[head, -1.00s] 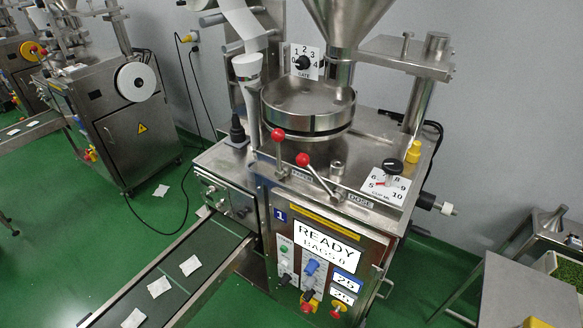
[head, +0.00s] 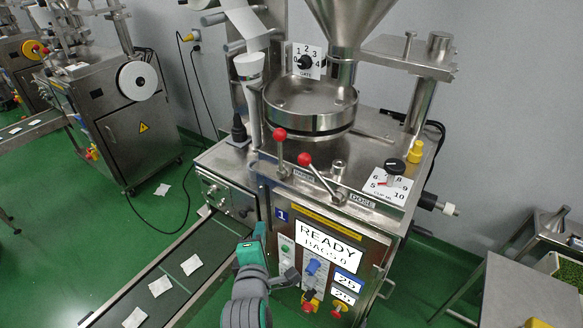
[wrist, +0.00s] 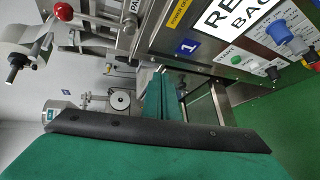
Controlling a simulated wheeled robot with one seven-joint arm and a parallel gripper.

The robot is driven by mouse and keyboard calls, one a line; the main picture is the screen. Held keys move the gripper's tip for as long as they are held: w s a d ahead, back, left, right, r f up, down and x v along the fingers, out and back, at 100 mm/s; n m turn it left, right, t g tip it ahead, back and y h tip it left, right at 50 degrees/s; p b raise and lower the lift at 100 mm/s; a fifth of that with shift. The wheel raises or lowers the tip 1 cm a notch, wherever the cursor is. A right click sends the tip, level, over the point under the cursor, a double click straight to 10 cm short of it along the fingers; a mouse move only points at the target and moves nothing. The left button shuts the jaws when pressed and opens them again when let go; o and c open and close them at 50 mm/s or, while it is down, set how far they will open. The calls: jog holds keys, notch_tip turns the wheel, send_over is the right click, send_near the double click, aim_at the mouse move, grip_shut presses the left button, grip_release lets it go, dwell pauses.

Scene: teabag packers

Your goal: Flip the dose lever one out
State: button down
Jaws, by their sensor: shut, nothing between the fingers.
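The dose lever has a red ball (head: 304,159) on a metal rod leaning up and left from its pivot beside the DOSE label (head: 362,201) on the machine's top front edge. A second red-ball lever (head: 279,134) stands nearly upright to its left. My gripper (head: 259,231) is shut and empty, below and left of both levers, in front of the machine's front panel and apart from the levers. In the wrist view one red ball (wrist: 63,11) shows at the upper left near a partly cut-off label; I cannot tell which lever it is.
The control panel has a READY display (head: 328,243), knobs and a red button (head: 337,310). A conveyor (head: 190,262) with teabags runs to the lower left. The round pan (head: 310,98) stands behind the levers. A cup-ml dial (head: 394,168) is at right.

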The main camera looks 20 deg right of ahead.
aim_at(319, 177)
jog(key=w+d+r+n+h, duration=0.1)
jog(key=d+r, duration=0.1)
jog(key=r, duration=0.4)
jog(key=w+d+r+n+g+h, duration=0.1)
jog(key=d+r+n, duration=0.1)
jog(key=r, duration=0.4)
jog(key=shift+w+d, duration=0.15)
jog(key=shift+d, duration=0.25)
jog(key=shift+f, duration=0.1)
jog(key=w+d, duration=0.6)
jog(key=shift+w+d+f, duration=0.2)
jog(key=shift+d+f, duration=0.1)
jog(key=shift+d, duration=0.1)
jog(key=shift+r, duration=0.1)
